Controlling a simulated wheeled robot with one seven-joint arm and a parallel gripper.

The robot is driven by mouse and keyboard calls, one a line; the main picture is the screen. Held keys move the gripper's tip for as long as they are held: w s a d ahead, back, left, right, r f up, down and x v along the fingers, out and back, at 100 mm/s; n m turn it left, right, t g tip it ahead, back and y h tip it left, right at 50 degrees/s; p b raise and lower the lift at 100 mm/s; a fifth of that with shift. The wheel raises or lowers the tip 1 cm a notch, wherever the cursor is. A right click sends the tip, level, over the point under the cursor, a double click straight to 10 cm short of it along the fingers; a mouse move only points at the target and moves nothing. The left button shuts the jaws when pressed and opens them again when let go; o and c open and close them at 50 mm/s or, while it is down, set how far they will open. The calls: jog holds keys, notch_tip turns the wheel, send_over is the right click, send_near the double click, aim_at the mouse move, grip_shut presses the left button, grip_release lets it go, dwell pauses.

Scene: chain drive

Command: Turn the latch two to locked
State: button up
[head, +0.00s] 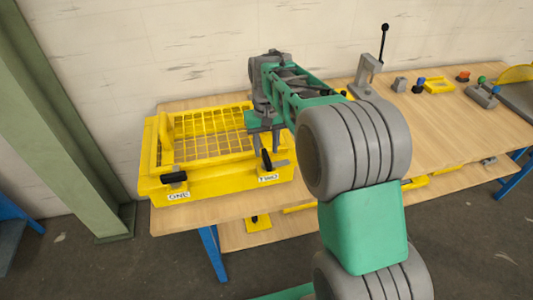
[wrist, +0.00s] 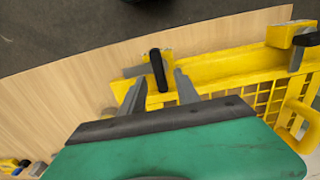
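The yellow box (head: 212,188) with a mesh lid stands on the left end of the table. Latch two (head: 267,160) is a black handle above the TWO label (head: 268,178). It stands roughly upright in the head view. In the wrist view latch two (wrist: 158,70) lies between the spread fingers of my gripper (wrist: 159,88). The fingers are apart, with a gap on either side of the handle. My gripper (head: 264,145) is over the box's front right in the head view. Latch one (head: 174,177) lies level above the ONE label (head: 179,196).
The wooden table (head: 240,207) has bare room in front of the box. A grey clamp with a black lever (head: 384,42) stands behind my arm. Several small coloured parts (head: 463,77) lie to the right. A green column (head: 65,120) stands left of the table.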

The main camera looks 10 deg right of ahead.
aim_at(266, 155)
jog(key=shift+f, duration=1.95)
grip_shut()
